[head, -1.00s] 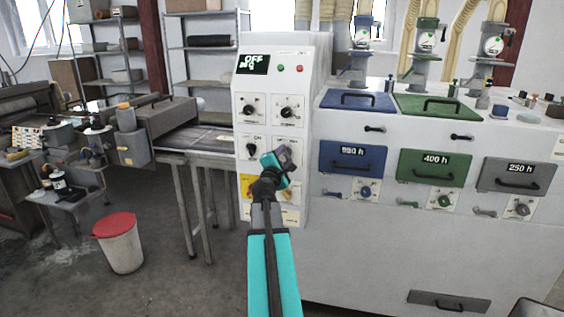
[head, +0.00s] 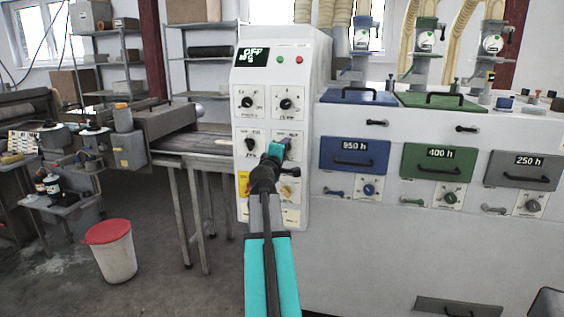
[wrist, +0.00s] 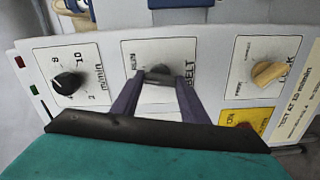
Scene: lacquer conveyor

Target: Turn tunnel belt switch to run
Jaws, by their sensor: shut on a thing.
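The belt switch (wrist: 156,69) is a dark knob on a white plate lettered BELT, with RUN beside it in the wrist view. My gripper (wrist: 158,80) is shut on this knob, with its two purple fingers at either side. The fingers cover part of the knob, so its exact angle is hard to read. In the head view my gripper (head: 285,148) reaches the right plate of the middle row on the white control panel (head: 271,219) and hides that knob. The panel's display (head: 251,56) reads OFF on its top line.
A black m/min dial (wrist: 67,83) and a cream knob (wrist: 269,73) flank the switch. Cabinets with a blue door (head: 353,157) and a green door (head: 438,165) stand to the right. A red-lidded bin (head: 110,252) stands on the floor at left.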

